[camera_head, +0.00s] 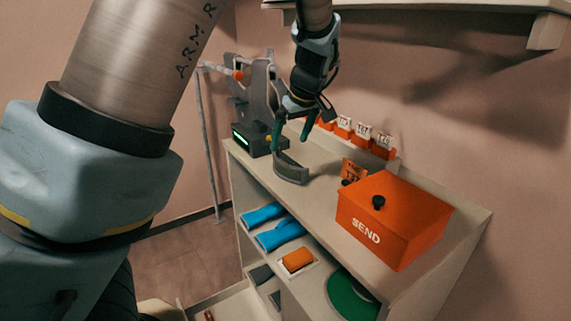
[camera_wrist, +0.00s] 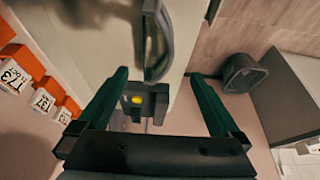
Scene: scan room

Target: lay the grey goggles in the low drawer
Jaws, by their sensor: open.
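The grey goggles (camera_head: 291,170) rest on the pale top of the cabinet, near its front-left edge. They also show in the wrist view (camera_wrist: 157,52), just beyond the fingertips. My gripper (camera_head: 293,142) is right above the goggles, pointing down, with its green fingers apart. In the wrist view my gripper (camera_wrist: 160,76) has nothing between its fingers. Low on the cabinet, at the bottom edge of the head view, a pale drawer (camera_head: 228,297) appears pulled out; most of it is cut off by the frame and its inside is barely visible.
A grey device with a lit green display (camera_head: 255,141) stands left of the goggles. An orange SEND box (camera_head: 392,215) stands to the right. Orange numbered tags (camera_head: 362,134) line the back. Blue folded items (camera_head: 263,214) and a green disc (camera_head: 350,297) lie on the shelf below. A wall shelf (camera_head: 450,5) hangs above.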

